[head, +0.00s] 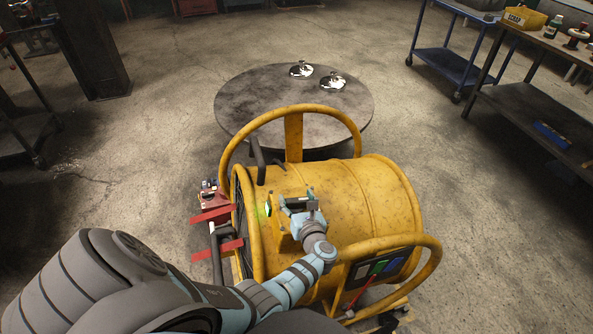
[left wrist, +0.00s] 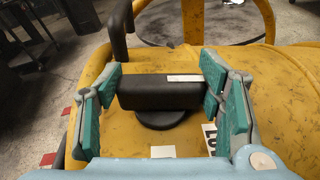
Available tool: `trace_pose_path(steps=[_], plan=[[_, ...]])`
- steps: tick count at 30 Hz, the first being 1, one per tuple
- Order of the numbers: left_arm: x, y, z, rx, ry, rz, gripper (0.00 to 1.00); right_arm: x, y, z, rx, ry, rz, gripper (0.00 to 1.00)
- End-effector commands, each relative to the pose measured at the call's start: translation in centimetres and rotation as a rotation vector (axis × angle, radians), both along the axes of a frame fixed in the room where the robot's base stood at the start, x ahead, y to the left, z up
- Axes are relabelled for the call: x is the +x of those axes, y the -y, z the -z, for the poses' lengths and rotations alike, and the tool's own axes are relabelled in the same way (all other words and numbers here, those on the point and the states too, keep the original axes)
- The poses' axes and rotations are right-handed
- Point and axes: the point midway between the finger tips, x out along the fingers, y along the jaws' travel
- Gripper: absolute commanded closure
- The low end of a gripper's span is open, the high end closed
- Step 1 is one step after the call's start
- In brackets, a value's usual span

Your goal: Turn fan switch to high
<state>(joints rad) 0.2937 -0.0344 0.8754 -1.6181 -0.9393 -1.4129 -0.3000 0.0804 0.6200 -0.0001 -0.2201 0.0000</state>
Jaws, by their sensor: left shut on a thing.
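The yellow drum-shaped fan (head: 375,190) lies on its side inside a yellow tube frame. Its switch (left wrist: 160,95) is a black bar-shaped knob above a round black base, with a white mark toward its right end. My left gripper (head: 301,203) is over the fan's top and shut on the switch. In the left wrist view its green-padded fingers stand at either end of the bar. The white labels near the knob are partly cut off, so the setting cannot be read. My right gripper is out of view.
A round dark table (head: 245,103) with two shiny domed dishes (head: 333,82) stands beyond the fan. A blue cart (head: 447,63) and a workbench (head: 520,105) stand at the right. Yellow frame hoops (head: 225,150) rise around the fan. Open floor lies left of the table.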

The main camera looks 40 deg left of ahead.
Motion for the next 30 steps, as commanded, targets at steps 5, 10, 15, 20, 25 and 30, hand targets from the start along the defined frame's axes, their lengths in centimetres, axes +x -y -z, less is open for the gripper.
trace_pose_path(steps=[5, 10, 15, 20, 25, 30], plan=[[0.11, 0.09, 0.06, 0.006, 0.007, -0.047, 0.67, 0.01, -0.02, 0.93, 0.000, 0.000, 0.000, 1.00], [0.04, 0.08, -0.05, 0.009, 0.007, -0.065, 0.67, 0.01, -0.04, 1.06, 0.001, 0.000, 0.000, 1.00], [0.02, 0.07, -0.10, 0.009, 0.006, -0.067, 0.67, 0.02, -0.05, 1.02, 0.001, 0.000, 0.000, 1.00], [0.01, 0.08, -0.09, 0.009, 0.006, -0.067, 0.67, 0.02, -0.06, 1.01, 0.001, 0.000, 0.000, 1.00], [0.00, 0.07, -0.08, 0.009, 0.006, -0.067, 0.18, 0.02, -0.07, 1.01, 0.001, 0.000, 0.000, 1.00], [-0.01, 0.05, -0.06, 0.009, 0.006, -0.067, 0.18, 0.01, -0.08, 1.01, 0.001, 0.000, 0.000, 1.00]])
